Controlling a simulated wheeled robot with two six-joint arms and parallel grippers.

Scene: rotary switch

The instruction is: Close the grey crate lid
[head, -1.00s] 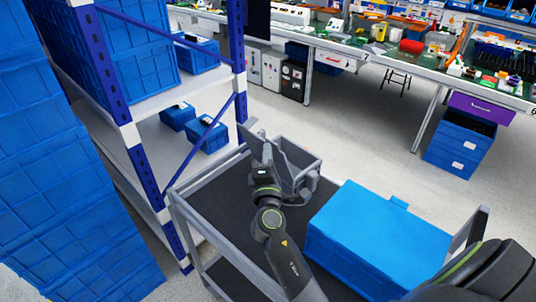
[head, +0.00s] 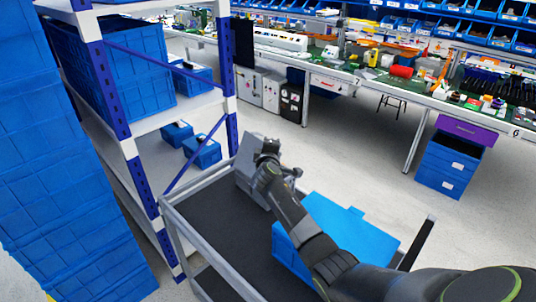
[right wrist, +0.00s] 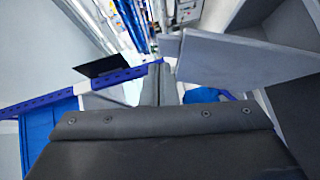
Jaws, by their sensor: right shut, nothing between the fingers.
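The grey crate (head: 248,187) stands at the far end of the cart's dark top in the head view, partly hidden behind my right arm. A grey lid panel (head: 258,149) shows tilted up at its far side. In the right wrist view a flat grey lid panel (right wrist: 240,62) stands out at an angle beside the grey crate (right wrist: 300,105), so the lid is not flat on it. My right gripper (head: 268,147) is over the crate, close to the panel. In the right wrist view its fingers (right wrist: 160,82) are together and empty; I cannot tell if they touch the panel. My left gripper is out of view.
A blue lidded box (head: 355,228) sits on the cart to the right of the crate, under my right arm. The cart (head: 205,215) has bare dark top at left. A blue-and-white shelf (head: 122,150) stands close on the left. Open floor lies beyond.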

